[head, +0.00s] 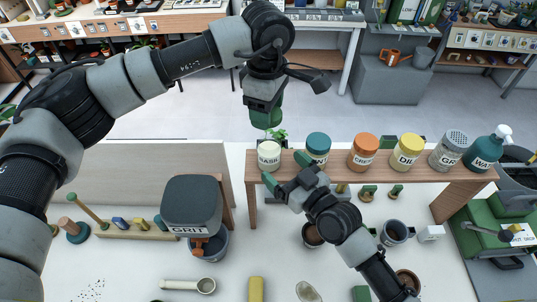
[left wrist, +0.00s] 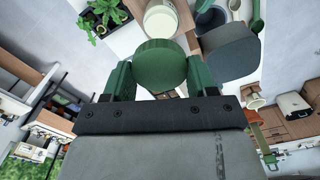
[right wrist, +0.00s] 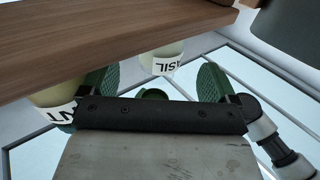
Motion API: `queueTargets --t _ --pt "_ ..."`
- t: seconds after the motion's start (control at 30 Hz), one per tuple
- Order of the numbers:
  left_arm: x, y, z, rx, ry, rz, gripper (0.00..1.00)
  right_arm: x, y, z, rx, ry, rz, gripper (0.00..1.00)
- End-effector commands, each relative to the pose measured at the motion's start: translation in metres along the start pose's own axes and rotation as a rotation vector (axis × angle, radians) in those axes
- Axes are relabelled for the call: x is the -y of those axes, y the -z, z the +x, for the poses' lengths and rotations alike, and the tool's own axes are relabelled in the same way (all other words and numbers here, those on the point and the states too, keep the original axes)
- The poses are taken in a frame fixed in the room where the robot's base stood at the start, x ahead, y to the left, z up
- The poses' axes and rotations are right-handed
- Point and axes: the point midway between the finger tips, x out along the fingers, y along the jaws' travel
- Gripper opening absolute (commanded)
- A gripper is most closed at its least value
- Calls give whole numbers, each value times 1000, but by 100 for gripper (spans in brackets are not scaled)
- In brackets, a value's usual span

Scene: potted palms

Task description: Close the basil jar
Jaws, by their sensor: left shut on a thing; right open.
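The basil jar (head: 269,157) stands lidless at the left end of the wooden shelf, with a pale top and a white label. My left gripper (head: 265,117) is above and behind it, shut on a round green lid (left wrist: 160,66). The lid is apart from the jar, which also shows in the left wrist view (left wrist: 160,20). My right gripper (head: 285,176) is open in front of the jar. In the right wrist view the jar (right wrist: 160,61) appears between the open fingers, apart from both. Whether the fingers reach around it cannot be told.
The wooden shelf (head: 340,172) carries a row of lidded jars. The teal-lidded jar (head: 318,147) is closest, right of the basil jar. A small green plant (head: 276,135) is behind the basil jar.

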Motion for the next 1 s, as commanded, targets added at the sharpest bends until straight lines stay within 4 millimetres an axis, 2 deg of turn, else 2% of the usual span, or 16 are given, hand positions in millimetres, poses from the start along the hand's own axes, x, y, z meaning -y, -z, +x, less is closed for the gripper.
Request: queueTargets --t 0.1,0.33,0.5,0.77,0.87,1.0 --pt "0 0 0 0 0 1 32 0 1 24 -2 -1 1 90" --pt "0 0 0 0 0 1 32 0 0 54 0 0 0 90" --pt "0 0 0 0 0 1 32 0 0 61 1 1 -1 90" --pt "0 0 0 0 0 1 32 0 0 62 1 1 -1 90" --pt "0 0 0 0 0 1 32 0 0 62 1 0 -1 78" --pt "0 0 0 0 0 1 32 0 0 62 1 0 -1 56"
